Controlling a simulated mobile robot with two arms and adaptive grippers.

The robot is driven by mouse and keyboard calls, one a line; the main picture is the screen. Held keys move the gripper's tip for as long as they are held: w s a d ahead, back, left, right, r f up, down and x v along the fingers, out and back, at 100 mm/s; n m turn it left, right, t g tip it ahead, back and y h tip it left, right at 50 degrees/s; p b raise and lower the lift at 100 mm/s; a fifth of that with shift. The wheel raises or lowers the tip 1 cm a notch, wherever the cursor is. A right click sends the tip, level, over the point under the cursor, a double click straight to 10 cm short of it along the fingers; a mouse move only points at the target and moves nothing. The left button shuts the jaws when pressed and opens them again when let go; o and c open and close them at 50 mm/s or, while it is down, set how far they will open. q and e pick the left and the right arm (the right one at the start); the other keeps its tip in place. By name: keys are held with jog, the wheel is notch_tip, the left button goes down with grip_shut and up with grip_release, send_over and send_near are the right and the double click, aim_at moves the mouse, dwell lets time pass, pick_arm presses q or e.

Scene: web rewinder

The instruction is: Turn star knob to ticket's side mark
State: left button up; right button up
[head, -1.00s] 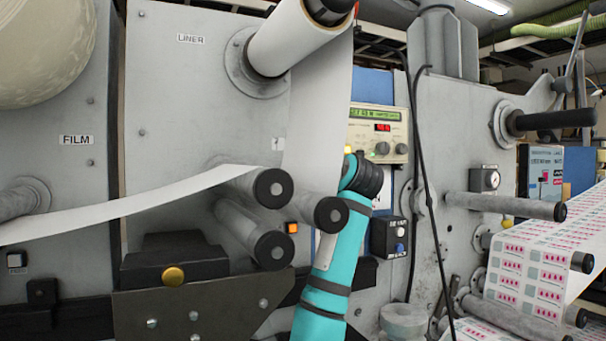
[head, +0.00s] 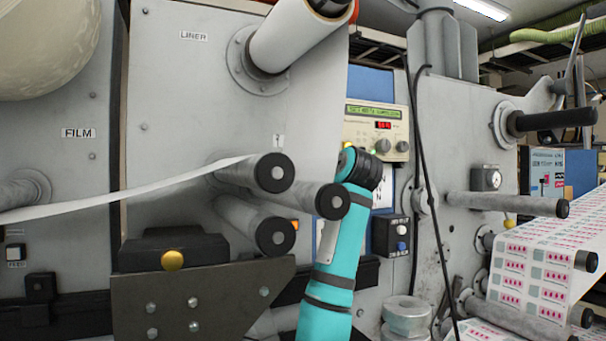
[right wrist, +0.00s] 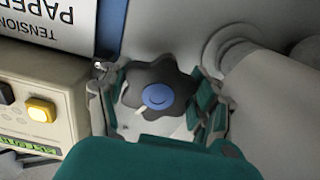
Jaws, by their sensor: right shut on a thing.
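The black star knob (right wrist: 178,75) with a blue centre cap shows in the right wrist view. A short white pointer line on it points to the lower left of that picture. My right gripper (right wrist: 160,98) has its teal-edged fingers on both sides of the knob and is shut on it. A white ticket (right wrist: 45,20) reading "TENSION" and "PAPER" shows at upper left, cut by the picture edge; I cannot make out a side mark on it. In the head view my teal right arm reaches up in the middle, and its gripper and the knob are hidden. My left gripper is not in view.
A control box (right wrist: 40,105) with a lit yellow button is close to the right gripper. Grey rollers (head: 270,205) stick out left of my arm. A black cable (head: 425,170) hangs to its right. A printed label web (head: 540,260) runs at far right.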

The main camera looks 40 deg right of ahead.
jog(key=shift+m, duration=0.7)
jog(key=o, duration=1.2)
jog(key=shift+w, duration=0.15)
jog(key=shift+c, duration=0.2)
jog(key=v, duration=1.2)
jog(key=shift+f, duration=0.1)
